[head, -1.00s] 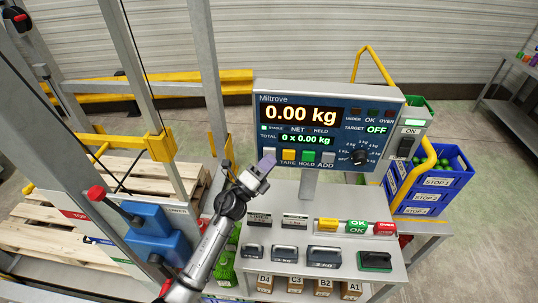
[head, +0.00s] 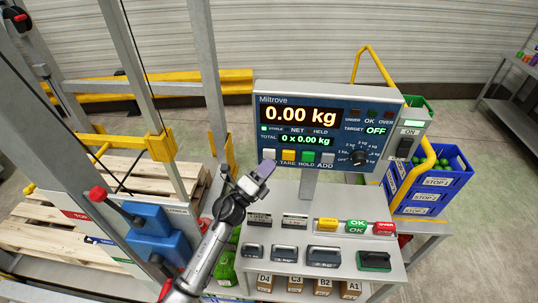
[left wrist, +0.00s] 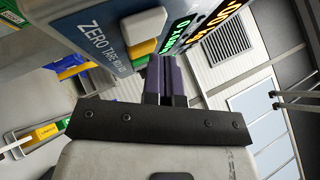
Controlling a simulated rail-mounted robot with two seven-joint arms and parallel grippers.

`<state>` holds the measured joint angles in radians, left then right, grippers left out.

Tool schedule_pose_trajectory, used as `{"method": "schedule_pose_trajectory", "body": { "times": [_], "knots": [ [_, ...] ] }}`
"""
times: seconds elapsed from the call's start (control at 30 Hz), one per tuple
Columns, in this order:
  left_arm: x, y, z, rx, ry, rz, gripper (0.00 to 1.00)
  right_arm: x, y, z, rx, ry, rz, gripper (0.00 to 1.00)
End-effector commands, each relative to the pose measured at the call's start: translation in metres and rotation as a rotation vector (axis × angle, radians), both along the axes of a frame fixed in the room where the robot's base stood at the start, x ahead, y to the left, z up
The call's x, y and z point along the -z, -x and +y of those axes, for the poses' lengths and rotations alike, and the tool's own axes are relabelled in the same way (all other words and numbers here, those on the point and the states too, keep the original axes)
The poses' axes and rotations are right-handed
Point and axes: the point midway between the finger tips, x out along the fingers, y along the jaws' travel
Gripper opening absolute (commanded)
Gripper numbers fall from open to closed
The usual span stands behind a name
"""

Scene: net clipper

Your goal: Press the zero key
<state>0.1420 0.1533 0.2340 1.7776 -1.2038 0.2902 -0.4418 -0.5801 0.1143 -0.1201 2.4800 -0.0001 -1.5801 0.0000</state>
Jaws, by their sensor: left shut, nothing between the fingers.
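The Miltrove weighing indicator (head: 345,112) stands on a post above the bench and reads 0.00 kg. Its zero key is the pale leftmost key (head: 269,153) in the row under the display. In the left wrist view the zero key (left wrist: 143,24) shows large beside the ZERO label. My left gripper (head: 265,168) is shut and empty, with its purple fingertips just below that key, covering its label. The fingertips also show in the left wrist view (left wrist: 167,62), close to the key; I cannot tell whether they touch. My right gripper is not in view.
Yellow (head: 289,155), green (head: 308,156) and grey (head: 328,157) keys sit right of the zero key, then a dial (head: 360,157). A grey frame post (head: 208,75) stands left.

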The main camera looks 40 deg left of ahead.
Motion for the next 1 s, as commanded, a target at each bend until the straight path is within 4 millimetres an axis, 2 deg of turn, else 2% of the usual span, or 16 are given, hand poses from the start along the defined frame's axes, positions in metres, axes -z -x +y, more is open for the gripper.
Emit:
{"method": "schedule_pose_trajectory", "body": {
  "times": [0.53,1.0],
  "knots": [
    [0.000,0.036,-0.025,0.000,0.001,0.000,0.00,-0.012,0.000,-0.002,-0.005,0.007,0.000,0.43],
    [0.000,0.041,-0.028,0.000,0.000,0.000,0.00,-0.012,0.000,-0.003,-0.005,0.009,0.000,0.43]
  ]
}}
